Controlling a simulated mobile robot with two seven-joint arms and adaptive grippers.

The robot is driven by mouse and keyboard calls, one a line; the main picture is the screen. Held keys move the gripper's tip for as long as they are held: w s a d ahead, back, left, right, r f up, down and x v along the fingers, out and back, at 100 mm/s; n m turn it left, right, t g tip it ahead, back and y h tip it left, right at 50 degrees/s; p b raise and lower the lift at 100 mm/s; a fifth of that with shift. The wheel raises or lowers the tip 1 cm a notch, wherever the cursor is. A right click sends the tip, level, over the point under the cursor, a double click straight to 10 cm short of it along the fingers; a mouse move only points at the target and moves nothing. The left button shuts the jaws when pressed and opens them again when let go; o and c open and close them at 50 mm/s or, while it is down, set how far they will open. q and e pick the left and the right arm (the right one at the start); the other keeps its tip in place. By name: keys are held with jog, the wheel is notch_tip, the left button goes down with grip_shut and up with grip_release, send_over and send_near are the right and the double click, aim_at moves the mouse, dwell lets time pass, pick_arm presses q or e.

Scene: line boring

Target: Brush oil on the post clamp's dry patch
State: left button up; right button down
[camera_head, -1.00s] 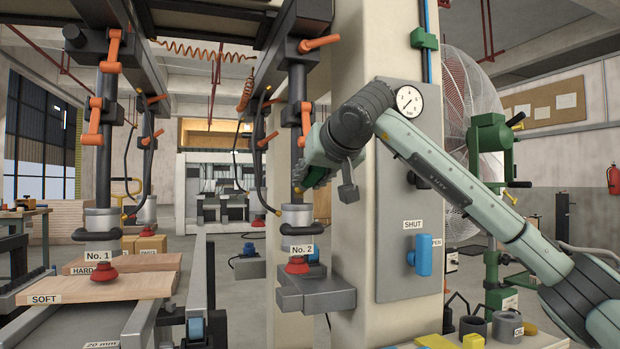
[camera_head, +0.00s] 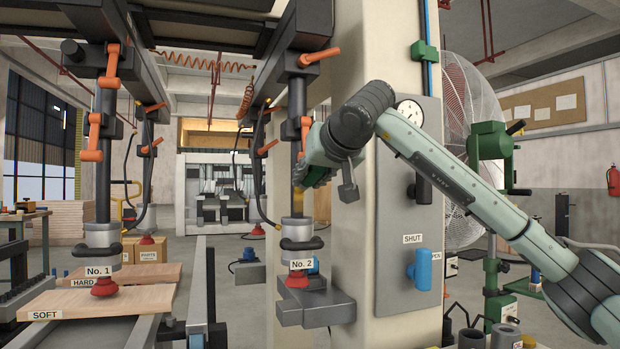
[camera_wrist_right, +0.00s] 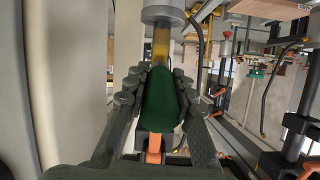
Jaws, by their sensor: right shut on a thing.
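The No. 2 post clamp (camera_head: 298,230) stands on a grey block beside the pale column. Its dark upright post carries orange clamp handles. My right gripper (camera_head: 312,178) is at this post, above the grey collar. In the right wrist view the gripper (camera_wrist_right: 158,95) is shut on a green brush handle (camera_wrist_right: 161,100), which lies in front of the post. An amber band (camera_wrist_right: 160,45) shows between the green handle and the clamp's grey collar (camera_wrist_right: 163,10). I cannot tell whether it is bristles or the patch. Any contact is hidden. My left gripper is not in view.
The No. 1 clamp (camera_head: 102,240) presses on the SOFT board (camera_head: 90,300) at left. A grey panel (camera_head: 408,270) on the column holds a gauge and a blue SHUT/OPEN valve (camera_head: 423,268). A fan (camera_head: 462,140) stands behind my right arm.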

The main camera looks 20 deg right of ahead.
jog(key=shift+f, duration=0.2)
notch_tip(320, 180, down, 3)
jog(key=shift+r+b, duration=0.1)
jog(key=shift+b, duration=0.75)
jog(key=shift+r, duration=0.1)
jog(key=shift+r+p, duration=1.55)
jog(key=shift+f, duration=0.1)
jog(key=shift+f+b, duration=1)
jog(key=shift+f, duration=0.5)
jog(key=shift+r, duration=0.15)
